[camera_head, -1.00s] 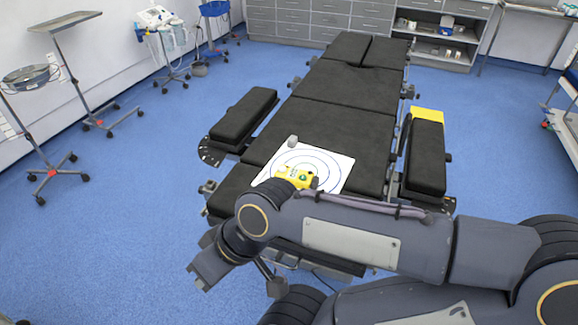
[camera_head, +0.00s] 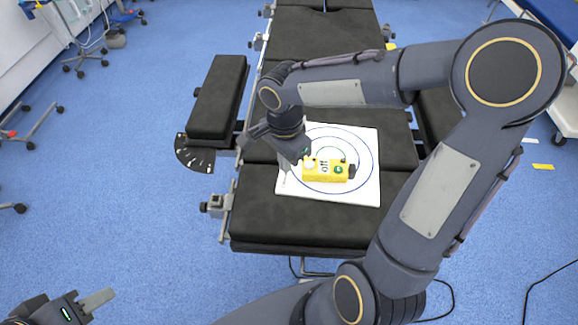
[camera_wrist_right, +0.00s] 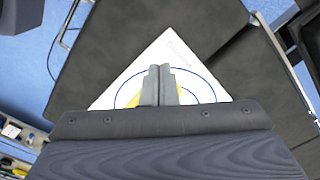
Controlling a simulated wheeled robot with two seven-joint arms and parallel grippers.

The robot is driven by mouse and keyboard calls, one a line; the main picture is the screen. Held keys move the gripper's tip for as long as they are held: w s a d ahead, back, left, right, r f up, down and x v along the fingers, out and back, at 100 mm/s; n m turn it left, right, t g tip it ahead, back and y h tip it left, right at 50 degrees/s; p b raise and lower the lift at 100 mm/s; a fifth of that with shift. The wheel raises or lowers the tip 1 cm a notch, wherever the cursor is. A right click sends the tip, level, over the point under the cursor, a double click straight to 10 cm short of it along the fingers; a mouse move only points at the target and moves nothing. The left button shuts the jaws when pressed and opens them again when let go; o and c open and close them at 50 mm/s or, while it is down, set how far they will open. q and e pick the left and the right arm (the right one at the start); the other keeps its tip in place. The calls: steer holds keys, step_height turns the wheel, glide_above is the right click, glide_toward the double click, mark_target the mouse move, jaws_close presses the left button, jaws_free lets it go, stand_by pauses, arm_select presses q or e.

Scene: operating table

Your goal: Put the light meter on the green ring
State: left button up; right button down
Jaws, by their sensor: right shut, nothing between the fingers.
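The yellow light meter (camera_head: 341,171) lies on the white sheet (camera_head: 360,194), over the lower part of the small green ring (camera_head: 330,149) and inside the larger blue ring. My right gripper (camera_head: 285,177) points down beside the meter's left end, shut and empty. In the right wrist view its closed fingers (camera_wrist_right: 159,84) stand in front of the sheet, and bits of yellow (camera_wrist_right: 134,101) show behind them. I cannot tell whether they touch the meter. My left gripper (camera_head: 98,299) is at the bottom left, away from the table; its jaw opening cannot be made out.
The sheet lies on the black operating table (camera_head: 300,220). A padded armrest (camera_head: 217,98) sticks out on the left, with a metal clamp (camera_head: 216,206) below it. My right arm crosses above the table and hides part of it.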

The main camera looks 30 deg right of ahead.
mark_target(319, 160)
steer(key=f, duration=0.7)
steer(key=shift+s+f, duration=0.2)
steer(key=shift+f, duration=0.05)
steer(key=d, duration=0.1)
steer(key=w+d+p, duration=0.1)
steer(key=d, duration=0.1)
steer(key=shift+f, duration=0.2)
steer(key=shift+w+d+f, duration=0.1)
steer(key=shift+d, duration=0.3)
steer(key=d, duration=0.2)
steer(key=w+d, duration=0.1)
steer(key=d, duration=0.2)
steer(key=w+d, duration=0.1)
steer(key=d, duration=0.1)
steer(key=shift+d, duration=0.3)
